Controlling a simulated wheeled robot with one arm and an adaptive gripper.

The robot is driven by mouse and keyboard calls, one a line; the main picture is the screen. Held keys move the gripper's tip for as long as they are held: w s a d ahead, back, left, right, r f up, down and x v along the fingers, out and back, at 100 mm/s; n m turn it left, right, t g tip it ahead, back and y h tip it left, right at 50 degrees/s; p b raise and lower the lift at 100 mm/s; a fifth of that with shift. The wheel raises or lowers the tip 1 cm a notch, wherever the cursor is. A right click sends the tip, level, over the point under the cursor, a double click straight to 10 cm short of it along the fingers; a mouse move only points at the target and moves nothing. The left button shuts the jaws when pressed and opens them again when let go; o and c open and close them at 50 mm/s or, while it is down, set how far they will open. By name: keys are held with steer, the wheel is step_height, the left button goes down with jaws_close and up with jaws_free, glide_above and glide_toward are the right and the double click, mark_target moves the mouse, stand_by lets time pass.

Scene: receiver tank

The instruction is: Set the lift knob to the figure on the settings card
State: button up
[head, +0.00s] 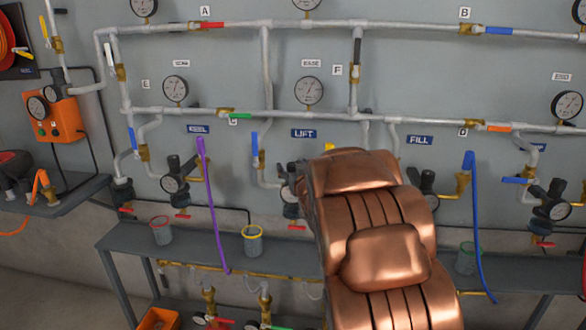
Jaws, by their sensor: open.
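The LIFT label (303,133) is on the grey wall panel in the middle of the head view. Below it, the lift regulator (290,194) with its small gauge shows only in part, at the left edge of my copper-coloured arm. My arm hides the rest of it, and I cannot make out its knob or setting. My arm reaches up from the bottom in front of the panel. The gripper at its end does not show. I cannot make out a settings card in this view.
Similar regulators stand below the REEL label (198,129) and the FILL label (419,140). A purple hose (212,205) and a blue hose (475,225) hang over the grey bench (130,243). Pipes with coloured valve levers cross the wall.

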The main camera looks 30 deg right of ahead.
steer(key=v, duration=0.7)
steer(key=shift+s, duration=0.25)
steer(key=shift+a, duration=0.15)
stand_by(0.5)
